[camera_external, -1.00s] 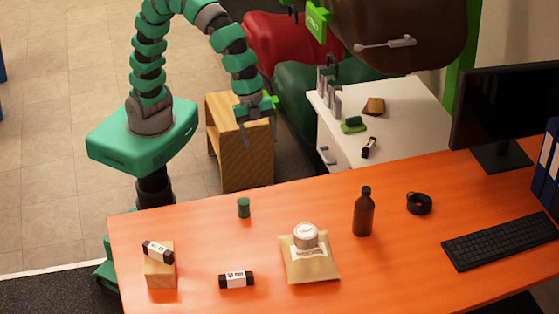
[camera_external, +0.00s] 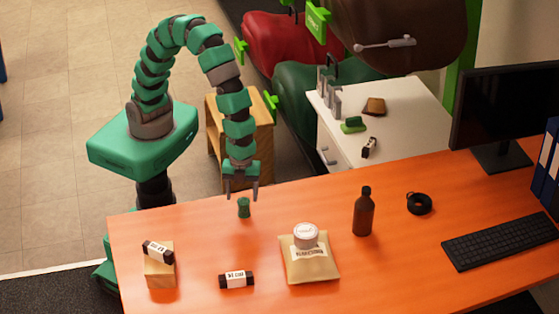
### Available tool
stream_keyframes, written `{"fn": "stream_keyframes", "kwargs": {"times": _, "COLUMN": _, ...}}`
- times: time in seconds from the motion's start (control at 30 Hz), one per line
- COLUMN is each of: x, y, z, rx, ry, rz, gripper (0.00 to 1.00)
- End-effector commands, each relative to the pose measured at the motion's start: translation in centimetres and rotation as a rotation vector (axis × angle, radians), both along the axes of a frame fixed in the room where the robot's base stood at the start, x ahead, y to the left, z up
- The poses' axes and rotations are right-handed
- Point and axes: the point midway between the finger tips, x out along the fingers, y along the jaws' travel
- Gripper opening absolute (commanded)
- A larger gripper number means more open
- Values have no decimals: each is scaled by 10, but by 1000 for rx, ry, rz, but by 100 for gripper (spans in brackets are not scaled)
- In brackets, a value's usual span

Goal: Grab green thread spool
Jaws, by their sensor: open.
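The green thread spool (camera_external: 243,208) is small and dark green and stands upright on the orange table near its back edge. My gripper (camera_external: 241,197) points down right at the top of the spool in the picture. Its two fingers are open, one to each side, with nothing held. Whether the fingertips are level with the spool or still above or behind it, I cannot tell.
On the orange table (camera_external: 200,245) are a wooden block (camera_external: 160,274) with a labelled dark roll on it, another such roll (camera_external: 236,280), a padded envelope (camera_external: 309,267) with a tin (camera_external: 306,236), a brown bottle (camera_external: 363,212), black tape (camera_external: 419,204) and a keyboard (camera_external: 500,237).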

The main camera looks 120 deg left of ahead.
Motion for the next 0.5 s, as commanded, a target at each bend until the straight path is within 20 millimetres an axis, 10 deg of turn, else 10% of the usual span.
{"fn": "stream_keyframes", "kwargs": {"times": 0.5, "x": 5, "y": -1, "z": -52, "rx": 1, "ry": 2, "rz": 0, "gripper": 63}}
